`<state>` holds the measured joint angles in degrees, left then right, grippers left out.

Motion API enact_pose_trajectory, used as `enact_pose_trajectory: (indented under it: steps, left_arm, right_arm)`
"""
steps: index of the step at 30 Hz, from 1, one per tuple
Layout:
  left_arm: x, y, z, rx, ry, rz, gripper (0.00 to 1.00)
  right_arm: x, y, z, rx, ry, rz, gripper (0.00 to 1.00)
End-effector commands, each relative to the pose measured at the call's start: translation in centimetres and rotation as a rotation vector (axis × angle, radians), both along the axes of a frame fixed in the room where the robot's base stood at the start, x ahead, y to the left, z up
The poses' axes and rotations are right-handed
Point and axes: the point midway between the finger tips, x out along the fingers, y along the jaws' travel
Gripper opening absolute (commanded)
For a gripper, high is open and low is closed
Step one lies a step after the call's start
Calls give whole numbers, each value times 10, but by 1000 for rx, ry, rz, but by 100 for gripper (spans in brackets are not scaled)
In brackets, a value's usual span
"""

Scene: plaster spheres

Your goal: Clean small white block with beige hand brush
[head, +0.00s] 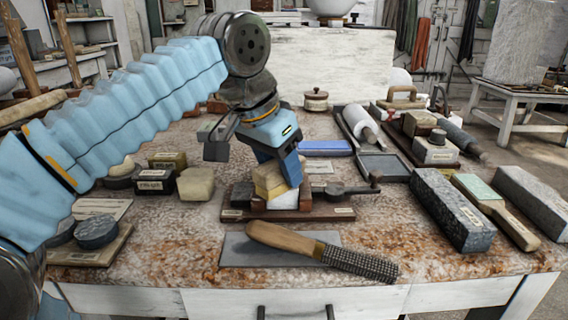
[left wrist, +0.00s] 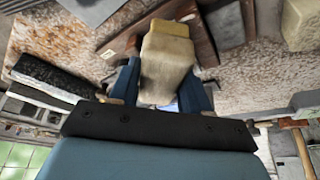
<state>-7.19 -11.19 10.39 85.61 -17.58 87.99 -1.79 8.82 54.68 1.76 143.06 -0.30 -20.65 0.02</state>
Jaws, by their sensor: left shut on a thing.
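My left gripper (head: 282,172) reaches down from the left arm and is shut on the beige hand brush (head: 267,181). In the left wrist view the brush (left wrist: 167,62) sits between the two blue fingers (left wrist: 162,92). The small white block (head: 284,201) is just under the brush, on a dark wooden board with a metal clamp at its right. The brush covers the block's top, so I cannot tell whether they touch. My right gripper is not in view.
A wooden-handled rasp (head: 340,254) lies on a grey slab in front of the board. Dark and beige blocks (head: 196,184) stand to the left. A grey stone block (head: 450,210) lies to the right. A blue block (head: 326,147) lies behind.

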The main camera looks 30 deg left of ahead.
Motion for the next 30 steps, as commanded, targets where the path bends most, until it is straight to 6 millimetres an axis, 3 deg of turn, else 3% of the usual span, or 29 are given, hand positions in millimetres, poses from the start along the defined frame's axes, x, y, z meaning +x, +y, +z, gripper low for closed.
enact_pose_trajectory:
  steps: [21,30]
  left_arm:
    - [41,-10,2,0,2,0,22]
    - [39,-9,0,0,1,1,22]
  right_arm:
    - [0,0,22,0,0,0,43]
    - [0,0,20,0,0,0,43]
